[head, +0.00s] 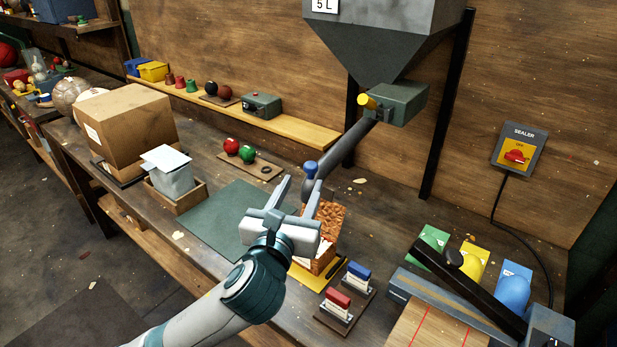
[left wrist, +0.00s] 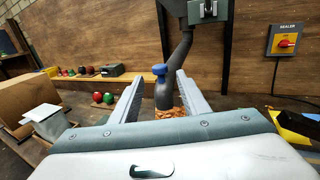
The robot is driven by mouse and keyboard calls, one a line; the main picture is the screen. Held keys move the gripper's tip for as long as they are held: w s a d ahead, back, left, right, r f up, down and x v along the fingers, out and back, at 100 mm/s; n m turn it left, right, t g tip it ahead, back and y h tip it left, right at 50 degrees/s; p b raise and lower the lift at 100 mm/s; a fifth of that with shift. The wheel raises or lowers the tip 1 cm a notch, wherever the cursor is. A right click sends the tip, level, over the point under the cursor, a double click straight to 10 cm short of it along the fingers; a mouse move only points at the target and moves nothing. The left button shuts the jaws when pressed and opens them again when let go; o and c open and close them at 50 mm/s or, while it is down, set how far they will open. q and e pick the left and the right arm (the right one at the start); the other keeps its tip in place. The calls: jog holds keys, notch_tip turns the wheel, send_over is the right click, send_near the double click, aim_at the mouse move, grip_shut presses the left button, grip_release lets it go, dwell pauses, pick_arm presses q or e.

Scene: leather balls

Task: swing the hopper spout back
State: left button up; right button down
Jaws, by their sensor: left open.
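The hopper (head: 390,30) is a grey funnel on dark posts, with a green valve box and yellow knob (head: 367,101) beneath it. Its dark spout (head: 352,143) slants down to the left and carries a blue knob (head: 310,169) near its lower end. The spout mouth is over or beside an open box of brown filling (head: 325,214), partly hidden by my gripper. My left gripper (head: 301,186) is open, its fingers pointing toward the spout's lower end. In the left wrist view, the spout (left wrist: 166,92) and blue knob (left wrist: 160,72) appear between the spread fingers, with no clear contact.
A green mat (head: 222,217) lies left of my gripper. Red and blue stamps (head: 345,290) stand front right. A sealer (head: 455,290) with a dark arm fills the right, with coloured bags behind it. A cardboard carton (head: 130,125) stands left. The bench right of the spout is mostly clear.

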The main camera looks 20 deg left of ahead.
aim_at(309, 170)
pick_arm(q)
jog(key=shift+w+a+r+p, duration=0.1)
jog(key=shift+w+p, duration=0.15)
jog(key=shift+w, duration=1.35)
jog(key=shift+w+a+p, duration=0.1)
jog(key=shift+w+p, duration=0.15)
jog(key=shift+w, duration=1.35)
grip_shut()
